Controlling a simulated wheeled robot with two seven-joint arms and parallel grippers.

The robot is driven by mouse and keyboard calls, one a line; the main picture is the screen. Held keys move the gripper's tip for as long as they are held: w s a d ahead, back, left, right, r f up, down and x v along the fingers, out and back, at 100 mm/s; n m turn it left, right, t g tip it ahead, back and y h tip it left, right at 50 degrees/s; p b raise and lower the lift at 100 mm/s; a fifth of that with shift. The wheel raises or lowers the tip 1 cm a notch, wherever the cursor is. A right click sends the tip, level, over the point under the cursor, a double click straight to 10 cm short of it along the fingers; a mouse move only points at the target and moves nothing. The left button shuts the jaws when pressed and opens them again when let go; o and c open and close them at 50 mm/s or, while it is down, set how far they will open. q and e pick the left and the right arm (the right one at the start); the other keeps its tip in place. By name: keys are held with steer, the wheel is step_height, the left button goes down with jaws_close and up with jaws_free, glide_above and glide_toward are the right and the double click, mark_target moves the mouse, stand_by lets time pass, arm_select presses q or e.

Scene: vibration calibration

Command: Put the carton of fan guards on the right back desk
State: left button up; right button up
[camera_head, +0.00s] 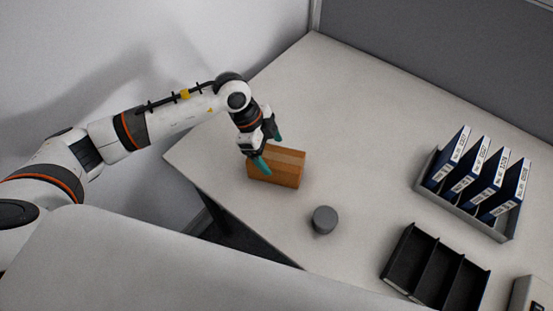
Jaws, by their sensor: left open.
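A brown carton (287,173) with a lighter strip along its top sits on the white desk (350,150), near the desk's left corner. My left gripper (270,150) is right at the carton, with one teal fingertip in front of its near left side and the other past its far edge. The jaws are open. I cannot tell whether the fingers touch the carton. My right gripper is not in view.
A black divided tray (402,262) and a grey rack (507,230) of blue binders (487,178) are on the right. A grey partition (440,60) runs behind. The desk's middle is clear.

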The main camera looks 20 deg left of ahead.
arm_select(q)
steer(key=v, duration=0.6)
steer(key=shift+a, duration=0.1)
stand_by(0.3)
